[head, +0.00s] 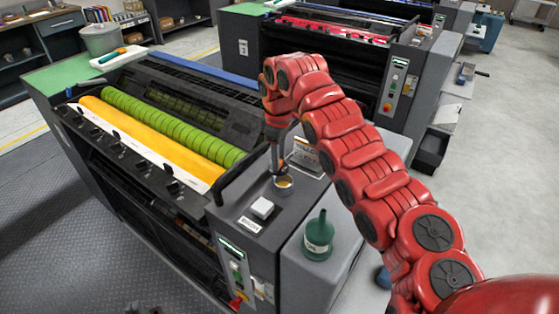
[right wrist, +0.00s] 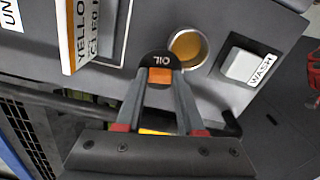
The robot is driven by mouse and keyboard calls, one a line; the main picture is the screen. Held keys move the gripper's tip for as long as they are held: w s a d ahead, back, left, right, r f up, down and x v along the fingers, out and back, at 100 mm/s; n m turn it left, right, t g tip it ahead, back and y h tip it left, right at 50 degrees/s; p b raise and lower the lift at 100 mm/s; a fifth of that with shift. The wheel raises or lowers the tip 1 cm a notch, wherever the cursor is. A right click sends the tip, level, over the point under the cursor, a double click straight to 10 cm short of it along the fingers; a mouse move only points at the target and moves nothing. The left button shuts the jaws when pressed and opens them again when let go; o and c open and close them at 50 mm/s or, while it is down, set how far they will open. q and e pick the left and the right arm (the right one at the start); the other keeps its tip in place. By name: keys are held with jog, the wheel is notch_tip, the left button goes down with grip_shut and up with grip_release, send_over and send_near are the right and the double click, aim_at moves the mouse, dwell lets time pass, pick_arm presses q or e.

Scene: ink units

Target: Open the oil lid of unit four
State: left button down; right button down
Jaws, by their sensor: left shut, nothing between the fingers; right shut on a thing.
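The near grey ink unit (head: 230,215) has yellow and green rollers. On its end panel, the round oil opening (head: 285,183) is uncovered and shows a golden inside; it also shows in the right wrist view (right wrist: 187,48). Beside it is the dark oil lid (right wrist: 158,58), marked OIL, with an orange tab. My right gripper (head: 277,172) is shut on this tab in the right wrist view (right wrist: 160,77). The lid is off the opening's mouth; its hinge is hidden. My left gripper (head: 142,309) barely shows as dark tips at the bottom edge, away from the lid.
A white WASH button (head: 262,208) sits close to the opening. A green oil can (head: 319,234) stands on the grey side surface. Another unit (head: 330,60), signed 3, is behind. Floor at left is clear.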

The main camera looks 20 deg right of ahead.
dwell(0.3)
jog(key=c, duration=0.5)
grip_release()
jog(key=shift+r, duration=0.15)
notch_tip(320, 180, up, 6)
jog(key=shift+r+b, duration=0.1)
jog(key=shift+b, duration=0.25)
notch_tip(320, 180, up, 11)
jog(key=p, duration=1.1)
jog(key=shift+p, duration=0.35)
